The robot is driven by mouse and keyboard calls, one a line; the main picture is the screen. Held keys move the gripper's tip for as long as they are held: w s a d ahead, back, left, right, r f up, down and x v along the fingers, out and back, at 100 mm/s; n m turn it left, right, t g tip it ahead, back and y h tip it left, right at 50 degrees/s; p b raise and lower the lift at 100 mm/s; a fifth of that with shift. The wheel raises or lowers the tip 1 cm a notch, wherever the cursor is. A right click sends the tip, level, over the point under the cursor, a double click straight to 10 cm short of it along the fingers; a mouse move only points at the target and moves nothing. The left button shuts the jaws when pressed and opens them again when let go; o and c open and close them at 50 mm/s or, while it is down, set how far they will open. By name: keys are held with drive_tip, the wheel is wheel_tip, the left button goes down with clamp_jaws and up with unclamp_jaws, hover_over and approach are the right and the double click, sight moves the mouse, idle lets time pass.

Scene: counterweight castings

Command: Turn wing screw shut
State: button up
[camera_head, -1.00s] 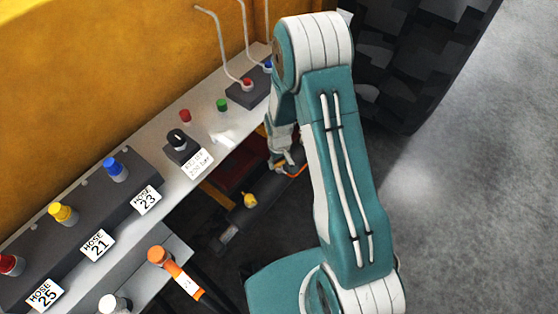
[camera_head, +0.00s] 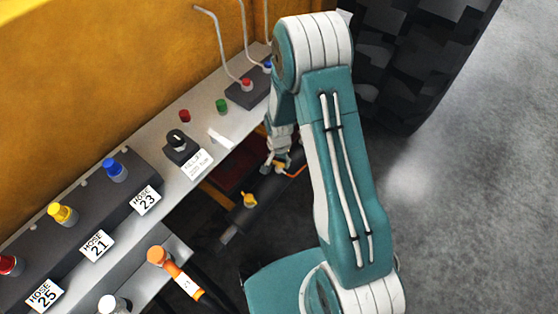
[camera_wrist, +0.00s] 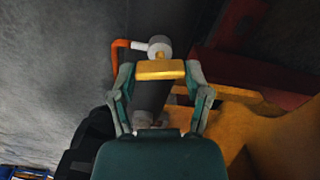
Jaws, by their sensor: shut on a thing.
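The yellow wing screw (camera_wrist: 160,70) shows in the wrist view as a flat bar lying across the picture, between my two fingertips. My gripper (camera_wrist: 160,76) is shut on it, one finger at each end of the bar. A pale round fitting (camera_wrist: 159,47) sits just beyond the bar. In the head view my gripper (camera_head: 278,163) is small, beside the dark cylinder below the shelf edge; the screw in it is hard to make out there.
An orange pipe (camera_wrist: 118,62) bends beside the fitting. In the head view a second yellow piece (camera_head: 249,200) sits on the dark cylinder (camera_head: 262,205). The grey shelf (camera_head: 140,138) with knobs and hose couplings runs alongside. A large tyre (camera_head: 410,60) stands behind my arm.

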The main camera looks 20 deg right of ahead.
sight(278, 162)
drive_tip(key=shift+s+f+m, duration=0.1)
drive_tip(key=shift+m, duration=1.1)
drive_tip(key=o, duration=1.2)
drive_tip(key=shift+a, duration=0.1)
drive_tip(key=shift+c, duration=0.2)
wheel_tip(278, 162, up, 12)
